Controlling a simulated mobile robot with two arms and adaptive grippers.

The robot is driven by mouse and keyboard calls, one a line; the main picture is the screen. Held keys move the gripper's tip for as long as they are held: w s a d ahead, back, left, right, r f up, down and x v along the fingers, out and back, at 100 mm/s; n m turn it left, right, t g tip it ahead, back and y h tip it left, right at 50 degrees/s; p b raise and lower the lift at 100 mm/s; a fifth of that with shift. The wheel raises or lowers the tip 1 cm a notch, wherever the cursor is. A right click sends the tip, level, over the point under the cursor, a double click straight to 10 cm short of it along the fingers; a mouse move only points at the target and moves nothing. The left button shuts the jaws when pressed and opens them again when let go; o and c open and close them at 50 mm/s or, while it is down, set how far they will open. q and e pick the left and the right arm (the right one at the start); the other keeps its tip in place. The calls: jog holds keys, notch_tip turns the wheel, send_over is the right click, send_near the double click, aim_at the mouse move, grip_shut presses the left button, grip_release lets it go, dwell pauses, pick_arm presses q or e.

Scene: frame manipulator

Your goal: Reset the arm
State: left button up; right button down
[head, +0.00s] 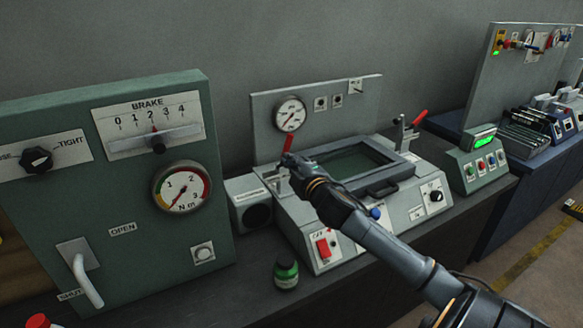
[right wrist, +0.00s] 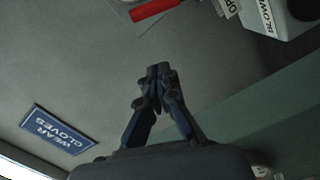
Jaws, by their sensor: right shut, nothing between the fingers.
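My right arm (head: 385,250) reaches in from the lower right over the light grey machine (head: 408,213). My right gripper (head: 289,161) is near the machine's left side, by a red lever handle (head: 289,142). I cannot tell from the head view whether they touch. In the right wrist view, the right gripper (right wrist: 159,72) has its fingers together with nothing between them. The red handle (right wrist: 153,8) lies apart from the fingertips at the top of that view. My left gripper is not in view.
A green brake panel (head: 130,215) with dial and handle stands left. A green-capped jar (head: 286,272) stands on the dark bench in front of the grey machine. A second red lever (head: 419,118) is at its back right. A green-display box (head: 473,160) stands farther right.

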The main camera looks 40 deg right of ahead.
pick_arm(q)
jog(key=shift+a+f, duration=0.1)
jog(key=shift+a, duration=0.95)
pick_arm(e)
jog(key=shift+s+a, duration=0.1)
jog(key=shift+s, duration=0.35)
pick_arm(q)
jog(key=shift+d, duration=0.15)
pick_arm(e)
jog(key=shift+a, duration=0.1)
